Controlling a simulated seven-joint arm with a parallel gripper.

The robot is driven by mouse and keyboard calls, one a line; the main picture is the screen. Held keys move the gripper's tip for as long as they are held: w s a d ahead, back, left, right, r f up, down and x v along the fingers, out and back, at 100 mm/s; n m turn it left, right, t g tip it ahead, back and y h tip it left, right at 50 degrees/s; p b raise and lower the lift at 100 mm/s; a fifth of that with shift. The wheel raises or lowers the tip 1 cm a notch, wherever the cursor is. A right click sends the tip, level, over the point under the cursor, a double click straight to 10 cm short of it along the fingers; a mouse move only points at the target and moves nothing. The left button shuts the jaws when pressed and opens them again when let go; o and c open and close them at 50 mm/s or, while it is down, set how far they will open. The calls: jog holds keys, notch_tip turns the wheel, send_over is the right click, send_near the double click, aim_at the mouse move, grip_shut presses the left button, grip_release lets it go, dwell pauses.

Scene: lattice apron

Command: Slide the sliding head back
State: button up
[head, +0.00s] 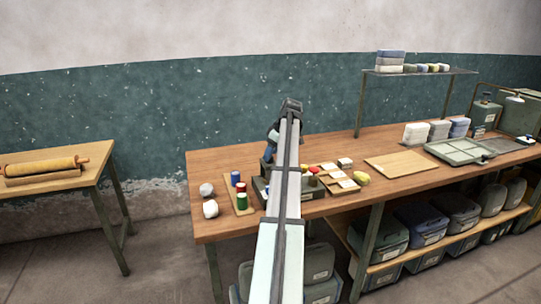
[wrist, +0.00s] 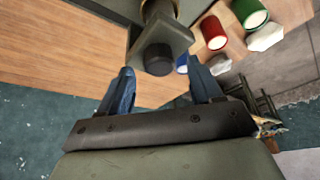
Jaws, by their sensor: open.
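In the wrist view, a grey-green block (wrist: 176,38) carries a dark round knob (wrist: 158,60); it looks like the sliding head. A brass-coloured rod or collar (wrist: 157,8) shows behind it at the top edge. My gripper (wrist: 161,68) is open, its two blue fingers apart on either side of the knob, with a gap visible at each side. I cannot tell how deep the fingers reach. In the head view, my arm hides most of the grey device (head: 262,187) on the bench, and the sliding head is not clear there.
On the wooden bench (head: 218,160), a small board with red, blue and green spools (head: 241,200) and white lumps (head: 210,209) lie left of the device. A compartment tray (head: 338,182) and a yellow lump (head: 361,178) lie to its right. A bare board (head: 401,164) lies farther right.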

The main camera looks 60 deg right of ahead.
jog(key=shift+x, duration=0.75)
grip_shut()
